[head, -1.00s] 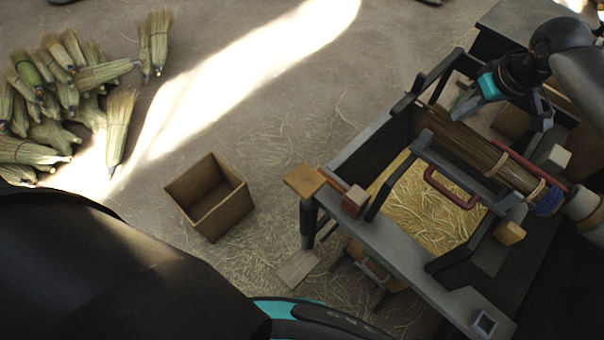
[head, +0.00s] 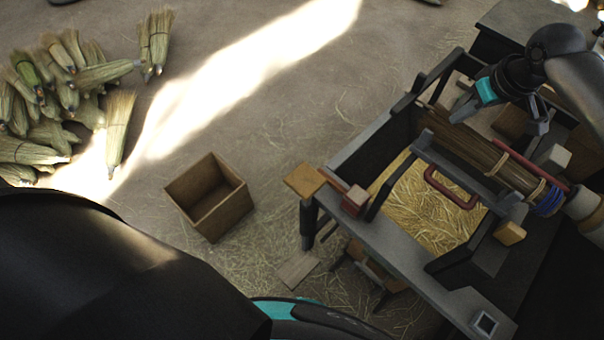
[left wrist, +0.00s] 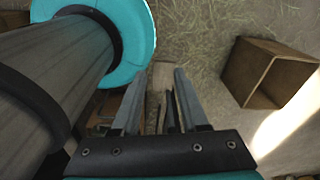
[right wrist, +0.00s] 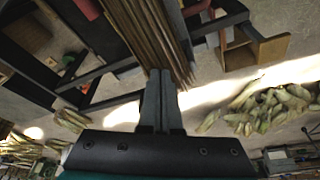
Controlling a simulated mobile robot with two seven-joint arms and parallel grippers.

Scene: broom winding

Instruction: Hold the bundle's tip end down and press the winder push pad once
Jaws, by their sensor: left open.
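The brown bristle bundle (head: 475,152) lies slanted in the dark winder frame, its tip end at the upper left and a blue-bound end (head: 548,201) at the lower right. My right gripper (head: 459,115) is over the tip end. In the right wrist view its fingers (right wrist: 161,72) are together, overlapping the bundle (right wrist: 150,30); whether they touch it is unclear. My left gripper is out of the head view; its own view shows its fingers (left wrist: 156,75) apart and empty. A tan wooden pad (head: 304,181) sits at the frame's near-left corner, possibly the push pad.
A red block (head: 355,200) and a red handle (head: 452,188) are on the winder. Straw fills the tray (head: 430,205) beneath. An open wooden box (head: 210,197) stands on the floor to the left. Finished brooms (head: 60,100) are piled at the far left. The floor between is mostly clear.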

